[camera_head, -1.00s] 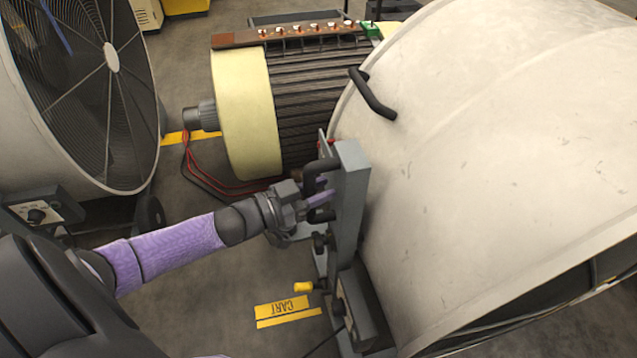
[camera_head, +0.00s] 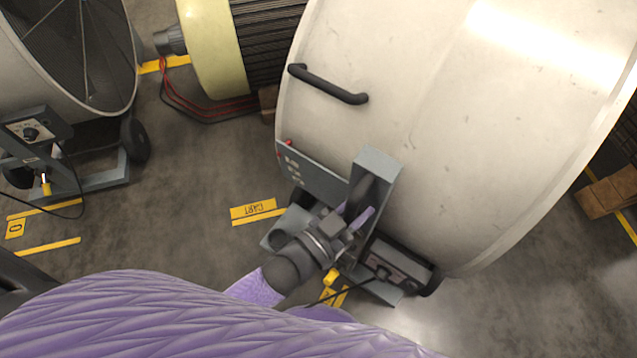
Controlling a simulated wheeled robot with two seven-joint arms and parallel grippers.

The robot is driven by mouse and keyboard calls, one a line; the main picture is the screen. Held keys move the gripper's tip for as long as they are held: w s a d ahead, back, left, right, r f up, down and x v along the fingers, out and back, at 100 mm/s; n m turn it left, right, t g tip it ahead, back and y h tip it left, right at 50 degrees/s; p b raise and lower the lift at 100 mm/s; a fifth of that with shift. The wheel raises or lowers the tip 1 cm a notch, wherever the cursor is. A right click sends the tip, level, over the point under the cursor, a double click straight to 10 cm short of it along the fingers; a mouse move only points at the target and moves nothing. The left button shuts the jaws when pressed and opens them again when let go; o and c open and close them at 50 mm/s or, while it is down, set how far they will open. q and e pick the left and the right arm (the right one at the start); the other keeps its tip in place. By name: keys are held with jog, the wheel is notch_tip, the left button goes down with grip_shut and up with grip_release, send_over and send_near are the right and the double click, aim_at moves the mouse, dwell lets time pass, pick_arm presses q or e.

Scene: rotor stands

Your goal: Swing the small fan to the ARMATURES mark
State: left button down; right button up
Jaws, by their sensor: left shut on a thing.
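A big cream drum fan (camera_head: 450,120) on a grey wheeled stand fills the right of the head view, its round side toward me. My left gripper (camera_head: 356,221) is at the grey upright (camera_head: 378,176) of this stand, shut on a part of it, probably the stand handle, which the fingers mostly hide. A second drum fan (camera_head: 60,70) with a dark grille stands at the left edge. Which fan the task calls small cannot be told from size here. No ARMATURES lettering is readable. My right gripper is not in view.
Another yellow mark (camera_head: 330,296) is partly covered by the stand. A motor with a cream end (camera_head: 212,50) and red cables stands behind. Wooden blocks (camera_head: 605,195) lie right. Floor between the fans is clear.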

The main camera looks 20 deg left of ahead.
pick_arm(q)
jog(key=d, duration=0.2)
jog(key=s+d, duration=0.1)
jog(key=d, duration=0.2)
jog(key=shift+s, duration=0.2)
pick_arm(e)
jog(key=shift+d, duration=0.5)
pick_arm(q)
jog(key=shift+c, duration=2.2)
grip_release()
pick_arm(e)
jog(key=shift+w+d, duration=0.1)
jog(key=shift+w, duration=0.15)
pick_arm(q)
jog(key=shift+a, duration=0.1)
